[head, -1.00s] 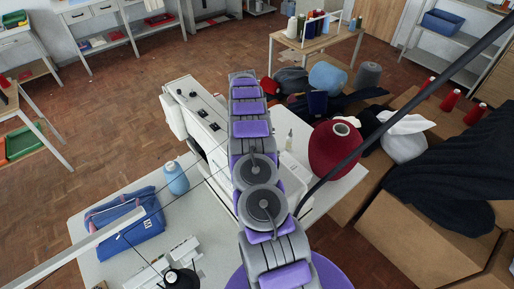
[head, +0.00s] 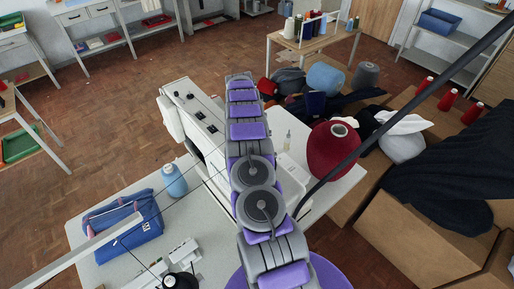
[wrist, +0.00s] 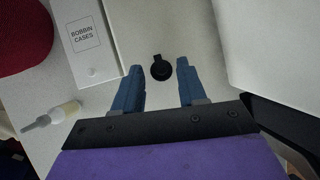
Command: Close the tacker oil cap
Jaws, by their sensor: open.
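The oil cap (wrist: 161,71) is a small black round piece with a short tab at its upper edge, seen from above on a pale surface in the wrist view. I cannot tell from this angle whether it stands open or shut. My gripper (wrist: 159,66) is open, its two blue fingers reaching to either side of the cap, with clear gaps on both sides. The height between fingertips and cap is unclear. The white tacker (head: 193,112) stands behind my arm in the head view. My arm hides the gripper and cap there.
In the wrist view a white box marked "BOBBIN CASES" (wrist: 84,36) lies at upper left, a small bottle (wrist: 52,116) lower left, and a dark red cone (wrist: 22,32) in the corner. A large white body (wrist: 270,50) stands close at right. A blue bag (head: 124,225) lies on the table.

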